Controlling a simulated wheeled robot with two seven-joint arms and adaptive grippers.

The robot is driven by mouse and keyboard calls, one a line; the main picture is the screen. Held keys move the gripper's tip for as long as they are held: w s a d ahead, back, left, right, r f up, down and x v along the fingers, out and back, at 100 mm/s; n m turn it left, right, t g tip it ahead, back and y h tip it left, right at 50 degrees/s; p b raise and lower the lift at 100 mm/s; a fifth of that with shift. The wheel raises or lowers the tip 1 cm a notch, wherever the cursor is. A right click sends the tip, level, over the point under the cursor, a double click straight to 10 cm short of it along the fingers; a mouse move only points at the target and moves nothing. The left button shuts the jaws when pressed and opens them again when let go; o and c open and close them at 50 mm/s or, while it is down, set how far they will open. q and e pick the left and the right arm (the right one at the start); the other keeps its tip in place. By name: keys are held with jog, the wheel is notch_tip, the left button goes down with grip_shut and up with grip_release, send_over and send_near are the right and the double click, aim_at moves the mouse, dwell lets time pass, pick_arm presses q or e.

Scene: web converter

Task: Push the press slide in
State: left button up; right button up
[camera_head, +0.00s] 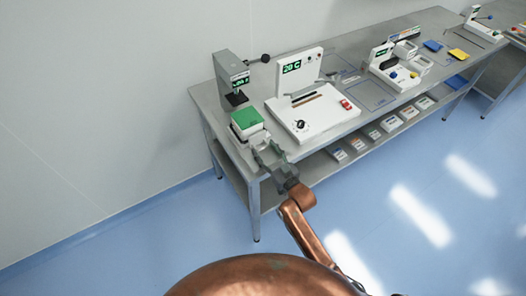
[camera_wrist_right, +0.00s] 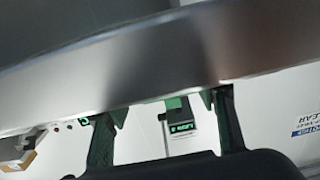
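The grey press (camera_head: 232,80) stands at the left end of the bench, with a green display and a lever with a black knob. In front of it the press slide (camera_head: 256,138) sits out toward the bench's front edge, carrying a green-topped block (camera_head: 246,119). My right gripper (camera_head: 266,153) is at the slide's near end, fingers spread apart. I cannot tell whether it touches the slide. In the right wrist view both dark green fingers (camera_wrist_right: 165,128) stand apart, with a broad grey metal band across the picture hiding much. My left gripper is not in view.
A white unit with a display reading about 20 C (camera_head: 310,116) stands close to the right of the slide. Further right are another white device (camera_head: 396,70) and blue and yellow pieces. White boxes line the lower shelf. The floor in front is clear.

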jog(key=shift+o, duration=0.4)
jog(key=shift+d, duration=0.2)
jog(key=shift+a, duration=0.2)
jog(key=shift+d, duration=0.1)
jog(key=v, duration=1.2)
